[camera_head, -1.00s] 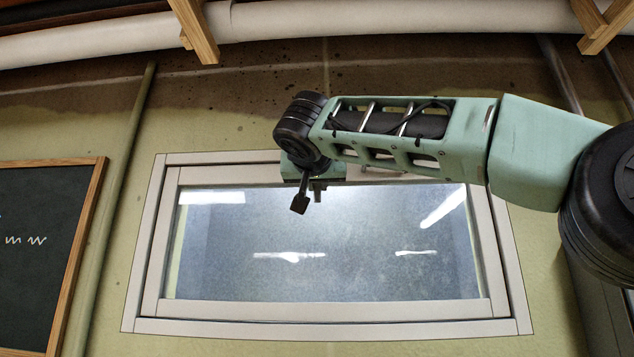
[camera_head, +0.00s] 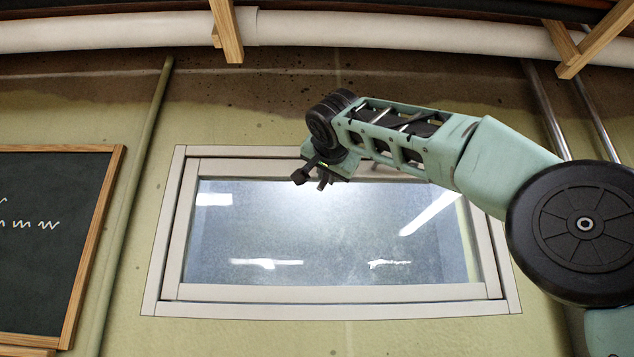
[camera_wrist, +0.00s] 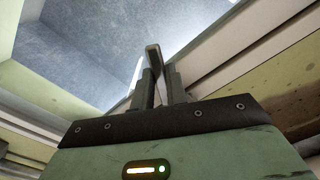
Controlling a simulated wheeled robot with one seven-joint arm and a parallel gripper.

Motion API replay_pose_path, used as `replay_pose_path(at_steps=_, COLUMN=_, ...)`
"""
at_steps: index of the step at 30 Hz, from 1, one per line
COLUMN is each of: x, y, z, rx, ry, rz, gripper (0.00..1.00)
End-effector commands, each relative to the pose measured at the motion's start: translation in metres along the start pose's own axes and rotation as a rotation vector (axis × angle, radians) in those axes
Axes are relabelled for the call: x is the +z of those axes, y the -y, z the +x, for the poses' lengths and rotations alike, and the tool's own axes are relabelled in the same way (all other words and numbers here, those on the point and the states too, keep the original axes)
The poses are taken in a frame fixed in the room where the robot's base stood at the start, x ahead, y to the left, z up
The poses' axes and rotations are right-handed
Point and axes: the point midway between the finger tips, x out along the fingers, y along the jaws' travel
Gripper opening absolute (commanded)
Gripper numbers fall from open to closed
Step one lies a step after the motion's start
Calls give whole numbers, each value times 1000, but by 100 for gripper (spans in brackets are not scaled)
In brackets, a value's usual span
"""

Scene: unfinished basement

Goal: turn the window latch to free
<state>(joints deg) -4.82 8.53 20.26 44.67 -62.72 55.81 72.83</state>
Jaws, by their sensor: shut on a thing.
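The basement window (camera_head: 330,291) has a pale frame and frosted-looking glass, and it sits high on the wall. My gripper (camera_head: 324,181) is at the top edge of the frame, near its middle, tilted in the head view. In the wrist view, my gripper (camera_wrist: 161,80) is shut on the window latch (camera_wrist: 153,54), a small grey lever whose rounded end sticks out past the fingers. The base of the latch is hidden behind the fingers and gripper body. In the head view I cannot make the latch out against the gripper.
A chalkboard (camera_head: 50,235) with a wooden frame hangs left of the window. A vertical pipe (camera_head: 135,190) runs between them. A thick white pipe (camera_head: 400,35) and wooden brackets (camera_head: 228,32) are above.

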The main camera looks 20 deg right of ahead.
Motion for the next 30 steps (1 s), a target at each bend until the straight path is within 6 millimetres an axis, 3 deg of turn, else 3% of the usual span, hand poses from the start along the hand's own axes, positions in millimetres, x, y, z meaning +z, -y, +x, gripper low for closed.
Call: replay_pose_path(at_steps=30, x=-16, y=30, z=0, rx=-2, ry=1, rz=907, gripper=0)
